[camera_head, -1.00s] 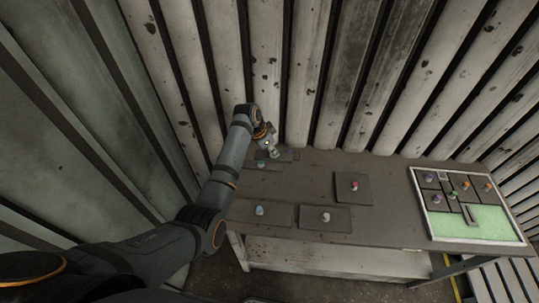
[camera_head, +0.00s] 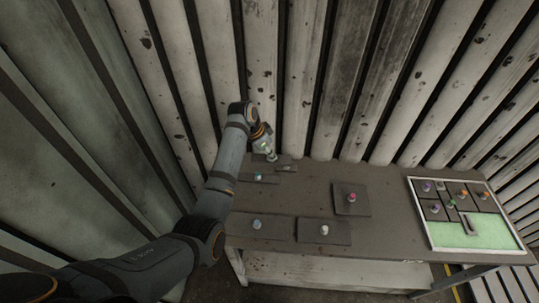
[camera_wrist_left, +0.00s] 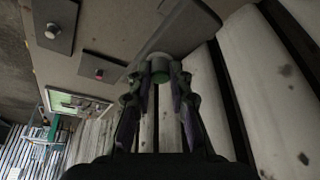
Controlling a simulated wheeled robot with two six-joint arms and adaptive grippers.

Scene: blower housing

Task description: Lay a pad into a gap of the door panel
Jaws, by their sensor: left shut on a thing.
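My left gripper (camera_head: 266,152) is at the back left of the table. In the left wrist view the left gripper (camera_wrist_left: 160,72) is shut on the grey-green knob (camera_wrist_left: 158,60) of a dark grey pad (camera_wrist_left: 190,25). Whether this pad touches the table is unclear. The door panel (camera_head: 470,240) lies at the right of the table, a pale frame with a green floor. Dark pads with coloured knobs fill part of its back; bare green shows at its front. The panel (camera_wrist_left: 75,104) also shows in the wrist view. My right gripper is not in view.
Other pads lie on the table (camera_head: 385,222): one with a red knob (camera_head: 351,198), one with a white knob (camera_head: 324,230), one with a blue knob (camera_head: 257,224), one with a teal knob (camera_head: 258,177). A ribbed wall (camera_head: 345,80) stands close behind the gripper.

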